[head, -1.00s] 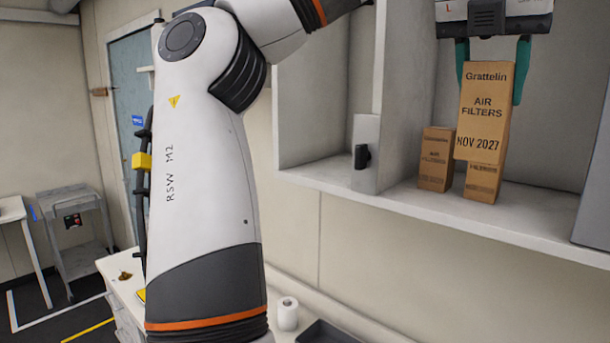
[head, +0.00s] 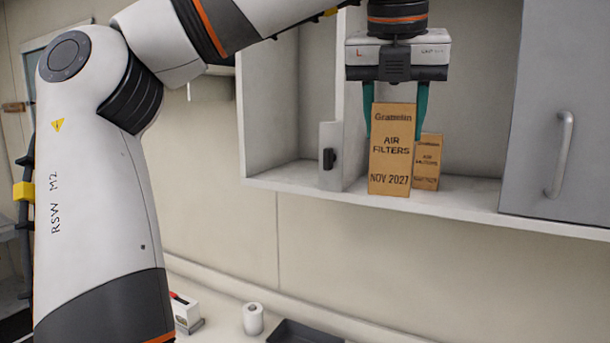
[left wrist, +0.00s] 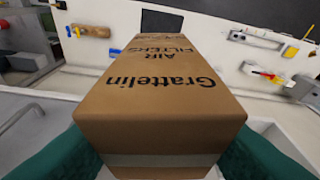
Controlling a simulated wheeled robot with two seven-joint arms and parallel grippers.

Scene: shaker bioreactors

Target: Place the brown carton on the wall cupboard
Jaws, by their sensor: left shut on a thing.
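The brown carton (head: 390,160), a tall box marked "Grattelin AIR FILTERS NOV 2027", is upright in my left gripper (head: 394,132). The teal fingers are shut on its sides near the top. Its bottom overlaps the shelf of the wall cupboard (head: 290,178) in the head view; I cannot tell whether it touches the shelf. In the left wrist view the carton (left wrist: 160,95) fills the middle between the teal fingers, which show at the lower corners. My right gripper is not in view.
A smaller air-filters carton (head: 428,165) stands on the shelf, partly behind the held one. A grey cupboard door (head: 540,80) with a handle is at right. A small upright panel with a black knob (head: 328,158) is at left. A paper roll (head: 253,319) and dark tray (head: 302,333) are below.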

